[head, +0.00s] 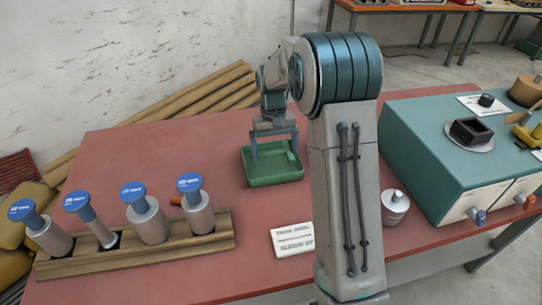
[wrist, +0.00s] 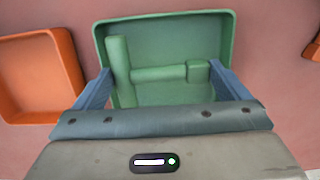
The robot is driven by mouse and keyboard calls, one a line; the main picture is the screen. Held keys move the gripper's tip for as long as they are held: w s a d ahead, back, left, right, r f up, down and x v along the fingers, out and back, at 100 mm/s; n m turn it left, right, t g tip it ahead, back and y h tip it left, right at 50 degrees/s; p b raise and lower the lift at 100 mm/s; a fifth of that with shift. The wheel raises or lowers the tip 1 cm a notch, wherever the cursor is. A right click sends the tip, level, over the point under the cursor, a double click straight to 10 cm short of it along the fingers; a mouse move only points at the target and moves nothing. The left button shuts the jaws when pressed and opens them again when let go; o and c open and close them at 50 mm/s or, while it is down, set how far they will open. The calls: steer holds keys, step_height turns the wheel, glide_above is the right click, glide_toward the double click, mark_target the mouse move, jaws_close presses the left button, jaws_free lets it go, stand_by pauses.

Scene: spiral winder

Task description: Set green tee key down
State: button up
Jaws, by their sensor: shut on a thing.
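The green tee key (wrist: 155,74) shows in the wrist view, with its crossbar at the left and a small block at the right end of its stem. It is within the outline of the green tray (wrist: 165,20); I cannot tell whether it touches the tray floor. My gripper (wrist: 158,80) has its blue fingers at the two ends of the key and is shut on it. In the head view my gripper (head: 274,152) points down into the green tray (head: 273,181), and the key cannot be made out there.
An orange tray (wrist: 40,75) lies left of the green one in the wrist view. A wooden rack (head: 135,255) with blue-capped bottles stands front left. A white card (head: 293,240), a small pot (head: 395,207) and a teal machine (head: 440,150) are also on the red table (head: 110,150).

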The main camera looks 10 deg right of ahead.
mark_target(272, 166)
steer(key=shift+w+a+f, duration=0.4)
steer(key=shift+w+f, duration=0.25)
steer(key=shift+w, duration=0.15)
steer(key=shift+f, duration=1.85)
steer(key=shift+f, duration=0.2)
steer(key=o, duration=0.7)
step_height(272, 166, up, 12)
steer(key=w, duration=0.2)
steer(key=s+r+t, duration=0.1)
steer(key=s+r, duration=0.2)
steer(key=s, duration=0.4)
steer(key=s+r+t, duration=0.1)
steer(key=s+r, duration=0.2)
steer(key=s, duration=0.4)
steer(key=s+f, duration=0.1)
steer(key=s, duration=0.4)
steer(key=s+t, duration=0.1)
steer(key=s, duration=0.4)
steer(key=s+f+t, duration=0.1)
steer(key=s, duration=0.4)
steer(key=shift+s+f+p, duration=0.3)
steer(key=shift+s+f, duration=0.05)
